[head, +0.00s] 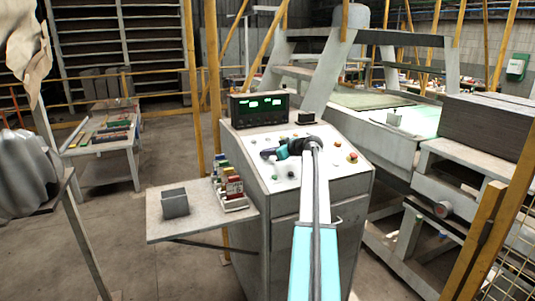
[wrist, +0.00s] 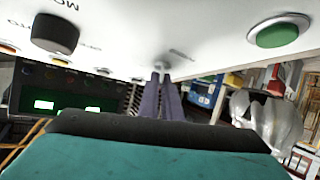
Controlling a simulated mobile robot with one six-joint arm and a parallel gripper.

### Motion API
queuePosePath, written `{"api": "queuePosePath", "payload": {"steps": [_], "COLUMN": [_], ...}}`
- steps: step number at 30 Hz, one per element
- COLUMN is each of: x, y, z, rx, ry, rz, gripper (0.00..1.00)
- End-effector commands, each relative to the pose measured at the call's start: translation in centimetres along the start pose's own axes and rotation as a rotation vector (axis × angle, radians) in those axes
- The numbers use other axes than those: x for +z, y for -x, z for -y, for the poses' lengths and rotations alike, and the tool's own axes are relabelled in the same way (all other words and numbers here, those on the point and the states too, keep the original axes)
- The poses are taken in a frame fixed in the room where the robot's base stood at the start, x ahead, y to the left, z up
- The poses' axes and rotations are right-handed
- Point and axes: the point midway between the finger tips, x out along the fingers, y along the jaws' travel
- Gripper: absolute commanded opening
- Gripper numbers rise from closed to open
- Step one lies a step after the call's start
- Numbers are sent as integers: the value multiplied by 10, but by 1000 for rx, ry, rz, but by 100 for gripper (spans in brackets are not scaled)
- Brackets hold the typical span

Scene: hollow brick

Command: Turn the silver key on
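The silver key (wrist: 161,67) sticks out of the white control panel in the wrist view, small and bright near the picture's middle. My gripper (wrist: 163,82) has its two dark grey fingers close together, with the key's end at their tips. They look shut on it, though the contact is small and partly hidden. In the head view my gripper (head: 264,155) is low over the left part of the sloping control panel (head: 322,176). The key cannot be made out there.
A green button (wrist: 278,35) and a black knob (wrist: 54,33) flank the key. A display box (head: 258,109) with green digits stands at the panel's back. A red button (head: 352,157) is at right. A side shelf (head: 200,220) holds a grey box (head: 175,204) and coloured items.

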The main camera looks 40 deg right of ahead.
Motion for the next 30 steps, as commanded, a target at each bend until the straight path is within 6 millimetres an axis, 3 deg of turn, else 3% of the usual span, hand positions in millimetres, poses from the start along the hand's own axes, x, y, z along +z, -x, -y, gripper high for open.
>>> {"api": "queuePosePath", "payload": {"steps": [30], "x": [0], "y": [2], "z": [0], "rx": [392], "ry": [-285], "rz": [1], "gripper": [0]}}
